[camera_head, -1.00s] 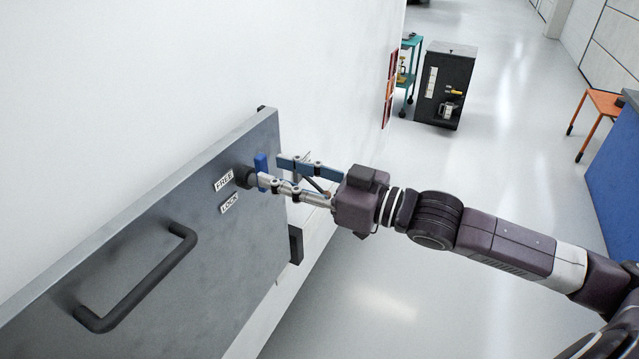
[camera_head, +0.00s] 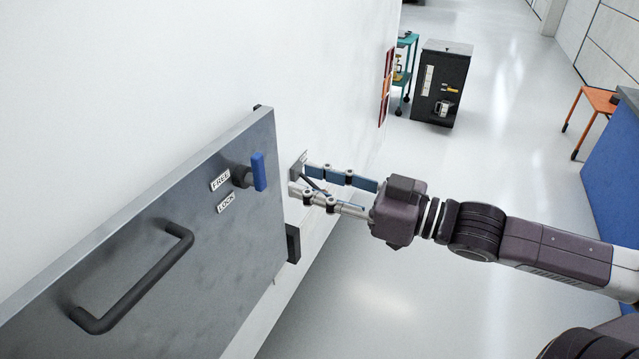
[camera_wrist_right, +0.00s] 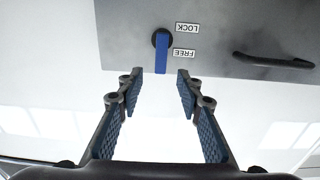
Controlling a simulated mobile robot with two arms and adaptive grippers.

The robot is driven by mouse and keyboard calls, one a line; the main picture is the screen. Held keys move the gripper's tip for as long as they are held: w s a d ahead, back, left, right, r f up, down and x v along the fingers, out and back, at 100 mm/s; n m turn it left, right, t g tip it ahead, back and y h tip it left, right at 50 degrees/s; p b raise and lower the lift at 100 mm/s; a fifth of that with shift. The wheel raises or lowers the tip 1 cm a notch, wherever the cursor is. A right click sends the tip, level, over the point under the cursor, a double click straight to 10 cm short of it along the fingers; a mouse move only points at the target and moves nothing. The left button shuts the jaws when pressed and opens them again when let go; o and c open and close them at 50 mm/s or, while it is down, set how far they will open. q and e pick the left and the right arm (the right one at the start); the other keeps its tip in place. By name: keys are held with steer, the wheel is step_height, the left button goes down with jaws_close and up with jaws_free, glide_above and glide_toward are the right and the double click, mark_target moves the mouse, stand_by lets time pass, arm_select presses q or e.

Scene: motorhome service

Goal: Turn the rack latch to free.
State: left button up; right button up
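The rack latch (camera_head: 259,171) has a blue handle on a dark round hub, near the right end of a grey panel (camera_head: 150,215). FREE (camera_head: 220,180) and LOCK (camera_head: 226,203) labels sit beside it. In the right wrist view, labels read upside down; the latch handle (camera_wrist_right: 161,55) points down from its hub, its lower part level with the FREE label (camera_wrist_right: 184,53). My right gripper (camera_head: 297,175) is open and empty, apart from the handle, to its right. In the wrist view the handle lines up with the gap between the fingertips (camera_wrist_right: 160,80). My left gripper is not in view.
A black bar handle (camera_head: 135,280) sticks out from the panel, left of the latch. A black block (camera_head: 293,243) is at the panel's right edge. A black cabinet (camera_head: 441,85), teal cart (camera_head: 405,70) and orange table (camera_head: 597,103) stand farther back. The floor between is clear.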

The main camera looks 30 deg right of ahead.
steer(key=shift+s+d, duration=0.25)
steer(key=shift+s, duration=0.2)
stand_by(0.5)
